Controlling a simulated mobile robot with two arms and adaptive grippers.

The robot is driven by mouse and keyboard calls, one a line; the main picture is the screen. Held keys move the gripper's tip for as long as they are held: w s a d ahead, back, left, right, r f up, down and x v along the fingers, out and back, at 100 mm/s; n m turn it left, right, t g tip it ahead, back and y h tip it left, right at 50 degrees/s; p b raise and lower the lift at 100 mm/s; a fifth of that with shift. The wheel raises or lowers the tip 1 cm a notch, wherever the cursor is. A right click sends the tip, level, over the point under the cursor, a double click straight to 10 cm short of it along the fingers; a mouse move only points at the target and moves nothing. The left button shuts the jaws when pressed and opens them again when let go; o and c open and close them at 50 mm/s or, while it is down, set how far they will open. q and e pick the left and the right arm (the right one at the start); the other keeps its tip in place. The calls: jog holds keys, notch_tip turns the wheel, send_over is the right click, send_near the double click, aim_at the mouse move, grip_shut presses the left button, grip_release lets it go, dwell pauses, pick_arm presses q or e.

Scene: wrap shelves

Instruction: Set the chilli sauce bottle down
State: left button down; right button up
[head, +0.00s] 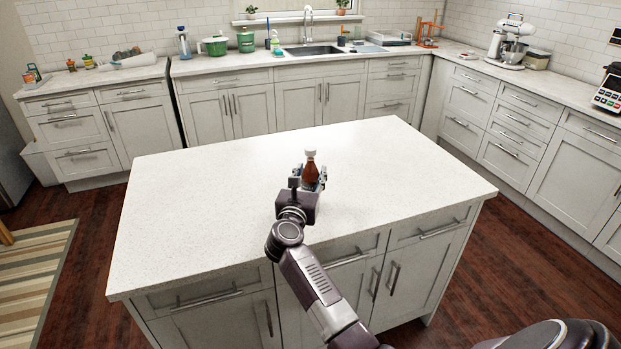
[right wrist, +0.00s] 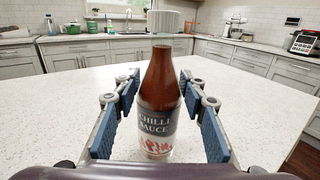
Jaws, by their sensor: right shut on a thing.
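The chilli sauce bottle (head: 311,174) is reddish-brown with a white cap and stands upright over the middle of the white island top (head: 190,215). In the right wrist view the bottle (right wrist: 158,88) fills the centre, its printed label facing the camera. My right gripper (head: 308,180) is shut on the bottle, with its blue-padded fingers (right wrist: 160,115) on either side of it. The bottle's base is partly hidden, and I cannot tell whether it touches the island top. My left gripper is not in view.
The rest of the island top is bare, with free room all around the bottle. Counters along the walls hold a sink (head: 312,50), a green pot (head: 215,46), a stand mixer (head: 509,42) and a card terminal-like appliance (head: 608,92). A striped rug (head: 35,275) lies at left.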

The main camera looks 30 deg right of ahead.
jog(key=shift+f, duration=0.7)
jog(key=shift+f, duration=0.15)
jog(key=o, duration=1.5)
jog(key=shift+a, duration=0.1)
jog(key=b+v, duration=0.2)
jog(key=v, duration=1)
jog(key=shift+r, duration=0.2)
